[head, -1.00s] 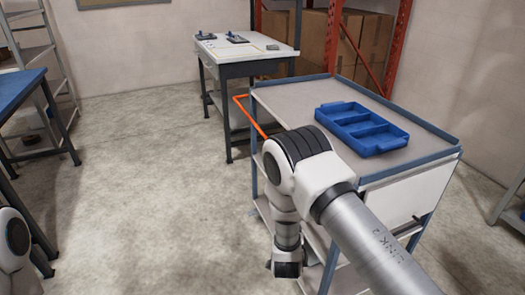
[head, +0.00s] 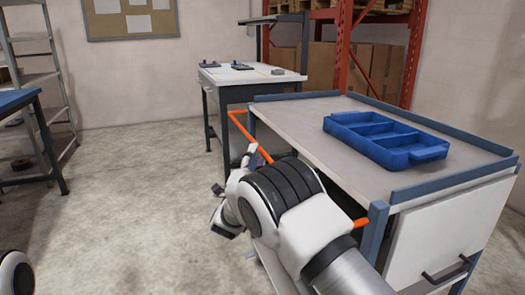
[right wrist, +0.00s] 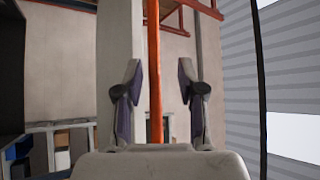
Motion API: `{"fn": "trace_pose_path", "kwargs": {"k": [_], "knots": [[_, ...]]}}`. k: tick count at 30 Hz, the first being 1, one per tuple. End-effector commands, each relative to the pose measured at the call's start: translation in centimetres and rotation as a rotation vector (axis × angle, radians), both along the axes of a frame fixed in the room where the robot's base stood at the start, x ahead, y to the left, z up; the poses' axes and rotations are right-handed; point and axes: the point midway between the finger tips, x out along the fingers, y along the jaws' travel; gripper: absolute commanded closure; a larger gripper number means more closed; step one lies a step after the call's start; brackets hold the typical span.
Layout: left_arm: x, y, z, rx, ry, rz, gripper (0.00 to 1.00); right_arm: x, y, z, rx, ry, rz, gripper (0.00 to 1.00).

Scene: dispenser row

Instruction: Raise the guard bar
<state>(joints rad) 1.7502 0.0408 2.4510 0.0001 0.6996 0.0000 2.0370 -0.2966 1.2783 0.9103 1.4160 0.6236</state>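The orange guard bar (head: 252,136) runs along the near left side of the grey cart, level with a little below its top. Its middle is hidden behind my right arm, and its near end shows by the front post. My right gripper (head: 256,156) is at the bar, mostly hidden by my own arm. In the right wrist view, the bar (right wrist: 155,75) runs upright between the two spread fingers of the right gripper (right wrist: 160,85), with a gap on each side. My left gripper is out of view.
The cart top (head: 290,120) carries a blue divided tray (head: 385,138). A white workbench (head: 245,73) stands behind it, and an orange rack (head: 345,45) with boxes is at the back. The floor (head: 130,200) at left is clear.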

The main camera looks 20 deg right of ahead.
Motion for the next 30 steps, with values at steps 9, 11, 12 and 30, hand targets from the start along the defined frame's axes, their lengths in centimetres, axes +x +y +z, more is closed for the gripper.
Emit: {"fn": "trace_pose_path", "kwargs": {"k": [9,11,12,30], "knots": [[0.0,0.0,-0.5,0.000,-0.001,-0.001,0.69,2.6,-2.1,1.3,-0.001,0.004,0.000,0.61],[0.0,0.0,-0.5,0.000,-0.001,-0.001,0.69,2.7,-2.1,1.3,-0.002,0.003,0.000,0.61],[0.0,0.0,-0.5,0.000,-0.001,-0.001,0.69,2.7,-2.1,1.3,-0.001,0.004,0.000,0.61],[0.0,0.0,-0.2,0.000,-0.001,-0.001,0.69,2.6,-2.8,1.5,0.020,0.005,-0.001,1.00]]}}
